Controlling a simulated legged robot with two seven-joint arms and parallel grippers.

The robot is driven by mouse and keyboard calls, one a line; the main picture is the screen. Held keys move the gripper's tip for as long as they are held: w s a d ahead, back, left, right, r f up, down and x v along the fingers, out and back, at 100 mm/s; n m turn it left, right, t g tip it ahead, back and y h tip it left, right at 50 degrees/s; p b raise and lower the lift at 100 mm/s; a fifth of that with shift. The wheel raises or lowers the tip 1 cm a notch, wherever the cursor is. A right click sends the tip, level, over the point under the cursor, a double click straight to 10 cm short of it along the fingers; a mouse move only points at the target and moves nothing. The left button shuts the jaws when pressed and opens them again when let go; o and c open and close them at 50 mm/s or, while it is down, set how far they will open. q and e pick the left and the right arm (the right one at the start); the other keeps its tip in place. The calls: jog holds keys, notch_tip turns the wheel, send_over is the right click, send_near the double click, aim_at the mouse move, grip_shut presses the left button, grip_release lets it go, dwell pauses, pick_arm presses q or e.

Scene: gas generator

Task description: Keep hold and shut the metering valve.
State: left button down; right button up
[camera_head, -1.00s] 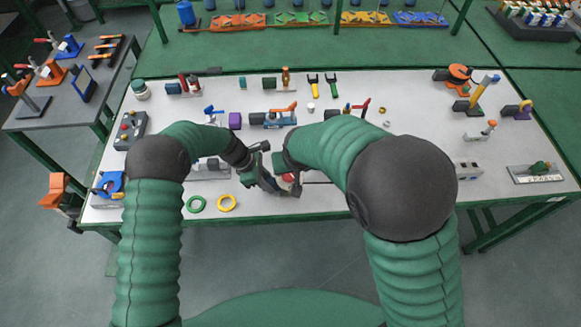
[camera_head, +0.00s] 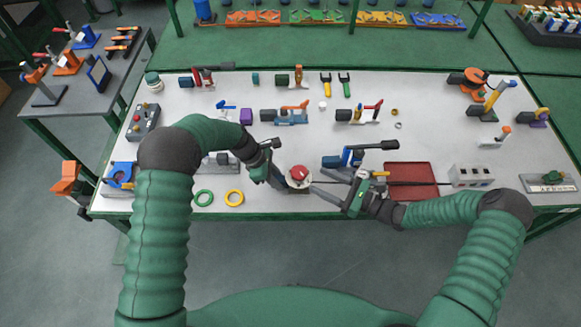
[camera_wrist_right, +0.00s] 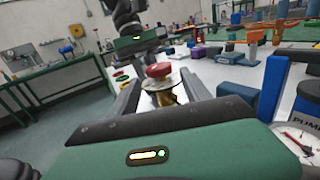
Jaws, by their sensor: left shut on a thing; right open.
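The metering valve has a red round knob (camera_head: 299,174) on top and sits near the front edge of the table. In the right wrist view the red knob (camera_wrist_right: 159,70) stands above a pale plate and a brass-coloured part. My left gripper (camera_head: 281,179) is shut at the valve's left side, gripping its body; the exact contact is hard to see. The left arm's dark end (camera_wrist_right: 128,15) also shows in the right wrist view. My right gripper (camera_head: 320,183) is open and empty to the right of the valve, its fingers pointing at the knob, apart from it.
A blue device with a black handle (camera_head: 360,155) stands just behind my right gripper. A red tray (camera_head: 410,172) and a grey socket box (camera_head: 470,175) lie farther right.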

aim_at(292, 169)
pick_arm(q)
jog(key=shift+a, duration=0.15)
pick_arm(e)
jog(key=x, duration=1.1)
jog(key=shift+s+a+f, duration=0.1)
jog(key=shift+a, duration=0.25)
jog(key=c, duration=1.1)
jog(key=shift+d, duration=0.1)
